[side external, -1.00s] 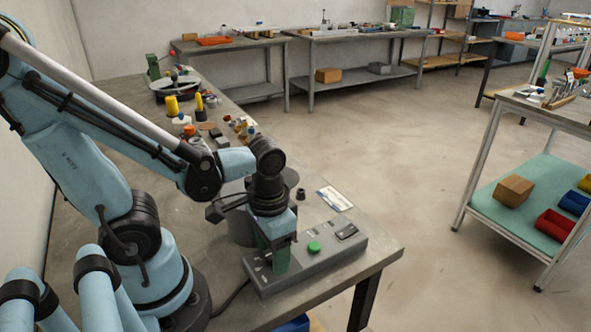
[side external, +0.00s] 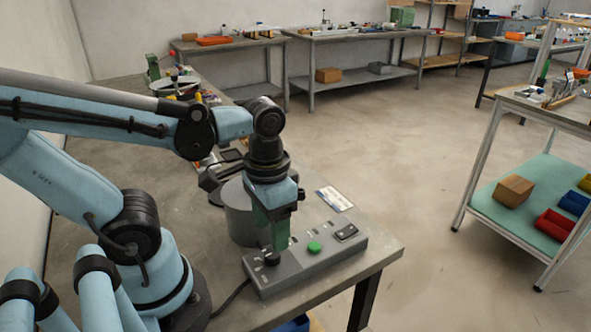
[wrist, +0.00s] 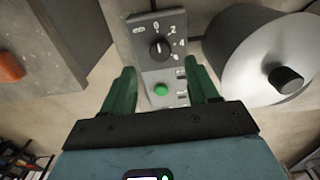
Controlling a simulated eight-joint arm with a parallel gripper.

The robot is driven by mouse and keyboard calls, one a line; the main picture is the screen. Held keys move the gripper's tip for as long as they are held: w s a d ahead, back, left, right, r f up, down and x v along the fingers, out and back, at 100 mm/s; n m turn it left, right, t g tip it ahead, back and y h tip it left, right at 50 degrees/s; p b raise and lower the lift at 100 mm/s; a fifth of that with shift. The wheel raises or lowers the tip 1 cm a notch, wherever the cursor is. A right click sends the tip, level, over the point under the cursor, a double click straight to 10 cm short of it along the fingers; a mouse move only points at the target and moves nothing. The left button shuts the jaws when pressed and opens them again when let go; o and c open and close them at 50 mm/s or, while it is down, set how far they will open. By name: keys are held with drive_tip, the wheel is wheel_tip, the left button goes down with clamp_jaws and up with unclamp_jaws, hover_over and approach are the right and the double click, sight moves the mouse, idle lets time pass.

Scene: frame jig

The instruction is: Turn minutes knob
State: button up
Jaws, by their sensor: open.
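A grey control box (side external: 325,262) stands near the table's front right edge. It has a black knob (side external: 272,259) at its left end and a green button (side external: 314,247) beside it. In the wrist view the black knob (wrist: 159,48) has a white pointer line and a numbered scale around it; the small label is too blurred to read for sure. The green button (wrist: 161,89) also shows there. My gripper (side external: 280,238) points down above the box at the knob end. Its green fingers (wrist: 162,78) are open, apart, with nothing between them.
A grey cylinder (side external: 239,216) stands close behind my gripper; its black knob (wrist: 287,78) shows in the wrist view. A printed card (side external: 334,199) lies on the table, and a black switch (side external: 346,232) sits on the box's right end. The table's right edge is close.

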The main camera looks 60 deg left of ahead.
sight(272, 253)
drive_tip(key=shift+r, duration=3)
drive_tip(key=w+a+f+t, duration=0.1)
drive_tip(key=w+f+t, duration=0.1)
drive_tip(key=w+t, duration=0.5)
drive_tip(key=shift+w+a, duration=0.25)
drive_tip(key=shift+w, duration=0.6)
drive_tip(key=shift+f, duration=0.1)
